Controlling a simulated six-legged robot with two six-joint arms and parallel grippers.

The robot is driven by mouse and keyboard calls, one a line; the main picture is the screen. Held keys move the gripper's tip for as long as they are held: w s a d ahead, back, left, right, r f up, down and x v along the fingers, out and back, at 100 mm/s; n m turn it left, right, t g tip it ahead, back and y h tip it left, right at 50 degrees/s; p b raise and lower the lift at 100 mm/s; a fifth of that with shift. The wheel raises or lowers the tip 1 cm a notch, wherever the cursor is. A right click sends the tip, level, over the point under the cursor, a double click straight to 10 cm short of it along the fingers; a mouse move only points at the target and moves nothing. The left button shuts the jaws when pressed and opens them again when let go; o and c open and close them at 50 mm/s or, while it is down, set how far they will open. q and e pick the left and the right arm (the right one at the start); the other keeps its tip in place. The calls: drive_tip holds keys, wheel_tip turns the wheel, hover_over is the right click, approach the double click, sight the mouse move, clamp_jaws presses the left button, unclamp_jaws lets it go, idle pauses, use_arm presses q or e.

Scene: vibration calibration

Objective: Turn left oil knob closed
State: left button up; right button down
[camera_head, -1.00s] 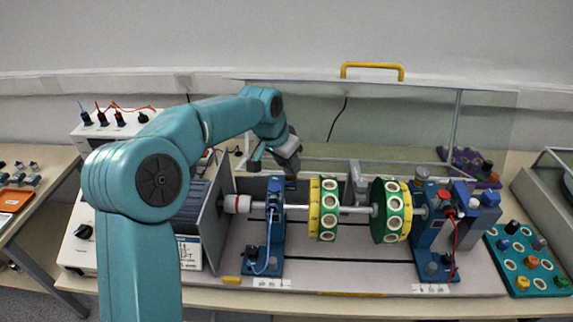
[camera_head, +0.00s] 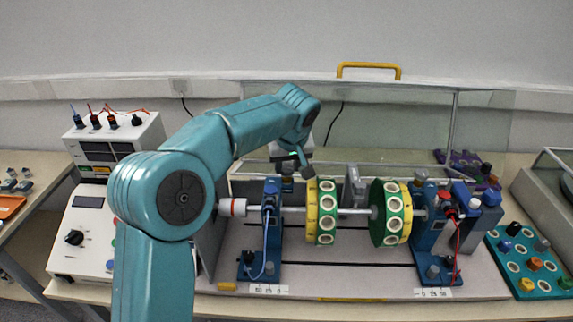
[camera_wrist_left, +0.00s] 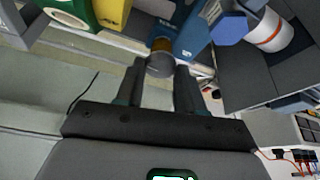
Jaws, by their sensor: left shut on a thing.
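The left oil knob (camera_wrist_left: 159,65) is a round grey cap on a brass-coloured stem, at the left blue bearing stand (camera_head: 270,228). In the wrist view it sits between the fingertips of my left gripper (camera_wrist_left: 160,72), which is shut on it. In the head view my left gripper (camera_head: 294,160) is at the top of the left stand, behind the shaft, and mostly hides the knob. The similar right oil knob (camera_head: 421,174) stands on top of the right blue stand (camera_head: 430,235). My right gripper is out of view.
Yellow and green discs (camera_head: 322,215) sit on the shaft just right of the left stand. A clear raised cover with a yellow handle (camera_head: 369,67) stands behind. A white control box (camera_head: 88,235) is at left, and a teal tray (camera_head: 525,262) at right.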

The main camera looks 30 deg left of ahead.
use_arm(q)
drive_tip(key=shift+n, duration=0.8)
drive_tip(key=shift+g+y, duration=0.3)
drive_tip(key=o, duration=1)
drive_tip(key=shift+w, duration=0.1)
drive_tip(key=shift+o, duration=0.2)
drive_tip(key=p+v, duration=0.1)
drive_tip(key=v, duration=1.5)
drive_tip(key=shift+p, duration=0.35)
